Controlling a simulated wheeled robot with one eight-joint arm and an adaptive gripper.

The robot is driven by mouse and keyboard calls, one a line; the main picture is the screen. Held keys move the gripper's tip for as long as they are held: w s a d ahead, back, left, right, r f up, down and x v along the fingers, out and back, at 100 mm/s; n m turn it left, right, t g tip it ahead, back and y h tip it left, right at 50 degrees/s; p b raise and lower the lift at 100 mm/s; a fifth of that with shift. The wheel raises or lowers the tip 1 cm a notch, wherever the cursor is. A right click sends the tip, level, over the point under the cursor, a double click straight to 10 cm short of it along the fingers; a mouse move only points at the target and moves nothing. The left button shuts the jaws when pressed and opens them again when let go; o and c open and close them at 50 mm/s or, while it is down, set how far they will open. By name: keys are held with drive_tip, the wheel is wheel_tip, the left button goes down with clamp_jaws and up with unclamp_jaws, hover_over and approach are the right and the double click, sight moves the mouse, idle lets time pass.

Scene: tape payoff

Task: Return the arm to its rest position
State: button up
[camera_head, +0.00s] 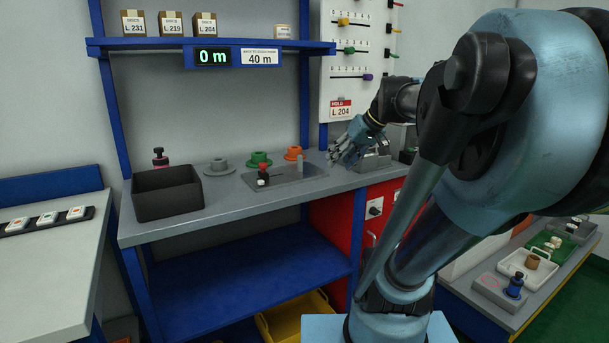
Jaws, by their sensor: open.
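My arm rises from the lower right and fills much of the right half of the head view. Its forearm reaches back over the right part of the grey workbench (235,208). My gripper (336,158) is at the end, fingers spread, above or beside a grey metal device (373,160) on the bench. Nothing shows between the fingers. I cannot tell whether the fingers touch the device, and the arm hides part of it.
A black bin (167,196), grey, green (259,159) and orange spools, and a plate with a red-and-black knob (263,174) stand on the bench. A board with sliders (350,60) hangs behind. A side table (497,295) with trays is at right. A shelf (240,281) lies below.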

drive_tip(key=s+d+f+m+g+h, duration=0.1)
drive_tip(key=s+d+f, duration=0.3)
drive_tip(key=s+f, duration=0.4)
drive_tip(key=s+d+f+m+g+h, duration=0.2)
drive_tip(key=s+f, duration=0.6)
drive_tip(key=f, duration=0.5)
drive_tip(key=d+h, duration=0.1)
drive_tip(key=h, duration=0.1)
drive_tip(key=shift+d+f+m+h, duration=0.3)
drive_tip(key=shift+d+m, duration=0.05)
drive_tip(key=shift+m, duration=0.05)
drive_tip(key=shift+w+f, duration=0.2)
drive_tip(key=shift+w, duration=0.2)
